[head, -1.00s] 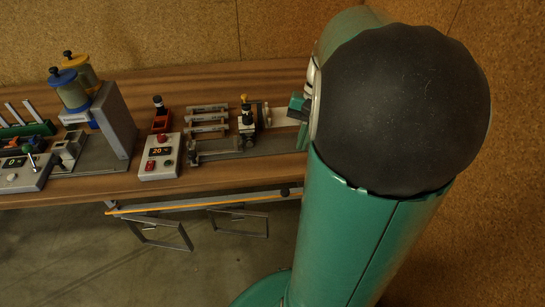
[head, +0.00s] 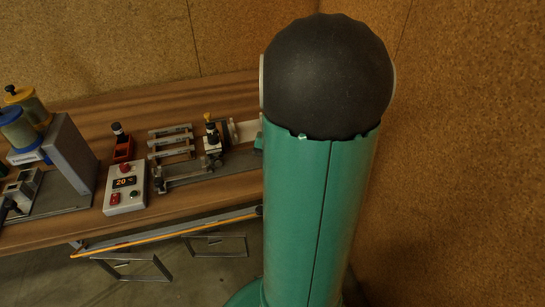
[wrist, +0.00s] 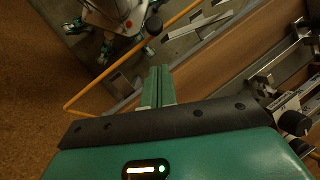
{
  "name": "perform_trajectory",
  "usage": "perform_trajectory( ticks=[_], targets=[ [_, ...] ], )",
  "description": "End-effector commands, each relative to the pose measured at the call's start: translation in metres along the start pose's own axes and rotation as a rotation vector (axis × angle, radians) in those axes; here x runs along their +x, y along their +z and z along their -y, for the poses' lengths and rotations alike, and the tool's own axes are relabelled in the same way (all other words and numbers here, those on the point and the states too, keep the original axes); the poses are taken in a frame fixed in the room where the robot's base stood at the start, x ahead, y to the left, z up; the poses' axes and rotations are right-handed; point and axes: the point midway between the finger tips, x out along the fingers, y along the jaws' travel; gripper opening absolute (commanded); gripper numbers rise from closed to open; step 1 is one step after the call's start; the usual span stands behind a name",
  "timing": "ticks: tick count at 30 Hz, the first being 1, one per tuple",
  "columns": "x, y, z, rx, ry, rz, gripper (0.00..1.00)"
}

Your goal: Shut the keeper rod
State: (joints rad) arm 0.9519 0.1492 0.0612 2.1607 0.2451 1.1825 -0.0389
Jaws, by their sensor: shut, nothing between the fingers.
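A thin orange rod (head: 165,236), which I take for the keeper rod, runs along the front of the bench below its top edge. In the wrist view the orange rod (wrist: 98,79) crosses the upper left and bends at its lower left end. A black knob (wrist: 154,26) shows close to the rod. Grey frames hang below the bench, one (head: 132,268) at left and one (head: 217,245) at right. My gripper (wrist: 160,69) has its green fingers together and empty, apart from the rod in the picture.
The wooden bench (head: 60,236) carries a control box (head: 125,190) reading 20, a red holder (head: 122,148), a metal rail fixture (head: 190,174) and a grey machine with jars (head: 65,160). Cork walls stand behind and at right. Open floor lies below the bench.

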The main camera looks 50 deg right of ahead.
Motion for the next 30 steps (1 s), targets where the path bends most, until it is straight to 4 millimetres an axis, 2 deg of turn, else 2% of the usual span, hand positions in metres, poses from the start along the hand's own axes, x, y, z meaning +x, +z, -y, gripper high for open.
perform_trajectory(
  ticks=[1, 3, 10, 30],
  targets=[
    [0.011, 0.000, 0.000, 0.001, 0.000, 0.005, 0.00],
    [0.021, 0.005, 0.001, -0.001, 0.000, 0.003, 0.00],
    [0.040, 0.024, 0.002, -0.001, -0.001, 0.002, 0.00],
    [0.043, 0.024, 0.005, -0.005, -0.003, -0.008, 0.00]
  ],
)
